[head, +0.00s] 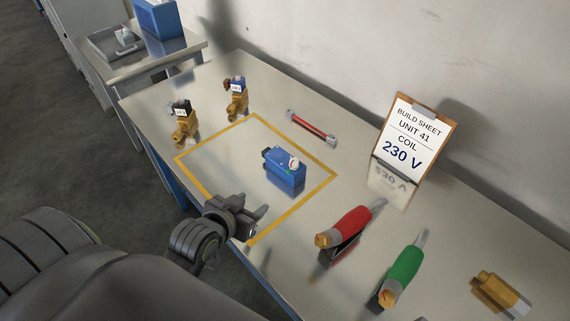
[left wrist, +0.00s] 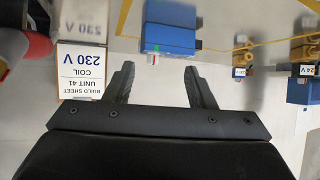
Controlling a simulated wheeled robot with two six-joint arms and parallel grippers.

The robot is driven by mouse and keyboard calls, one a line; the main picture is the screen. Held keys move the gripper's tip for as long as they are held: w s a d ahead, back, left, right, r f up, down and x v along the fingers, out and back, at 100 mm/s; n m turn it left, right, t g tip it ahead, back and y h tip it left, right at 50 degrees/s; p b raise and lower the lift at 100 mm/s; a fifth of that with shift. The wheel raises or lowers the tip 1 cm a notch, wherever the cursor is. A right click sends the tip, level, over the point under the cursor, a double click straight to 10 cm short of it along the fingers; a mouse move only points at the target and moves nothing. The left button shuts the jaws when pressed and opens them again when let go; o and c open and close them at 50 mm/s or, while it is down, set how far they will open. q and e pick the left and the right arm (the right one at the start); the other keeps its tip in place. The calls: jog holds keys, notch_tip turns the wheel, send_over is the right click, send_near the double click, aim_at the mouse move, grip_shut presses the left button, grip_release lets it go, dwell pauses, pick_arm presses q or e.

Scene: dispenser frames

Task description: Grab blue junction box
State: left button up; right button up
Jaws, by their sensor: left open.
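The blue junction box (head: 285,172) stands on the table inside a yellow taped outline (head: 317,190), with small white, red and green parts on it. It also shows in the left wrist view (left wrist: 170,38), beyond the fingers and roughly between their lines. My left gripper (head: 253,208) is open and empty, near the front corner of the outline, apart from the box and on its near side. The left wrist view shows its two spread fingers (left wrist: 160,70). My right gripper is not in view.
Two brass valves with coils, one black (head: 182,118) and one blue (head: 237,90), stand behind the outline. A red-handled tool (head: 345,227) and green-handled tool (head: 404,270) stand right. A build sheet (head: 411,140) reads 230 V. A red bar (head: 311,127) and brass part (head: 497,291) lie nearby.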

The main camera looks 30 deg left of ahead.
pick_arm(q)
jog(key=w+r+t, duration=0.2)
jog(key=w, duration=0.1)
jog(key=p, duration=0.3)
send_near(293, 161)
jog(key=x, duration=0.3)
jog(key=shift+w+a+f, duration=0.15)
jog(key=shift+w+f, duration=0.25)
jog(key=shift+w, duration=0.5)
jog(key=p+x, duration=0.1)
jog(key=x, duration=0.2)
jog(key=shift+w+f, duration=0.3)
jog(key=shift+w, duration=0.25)
grip_shut()
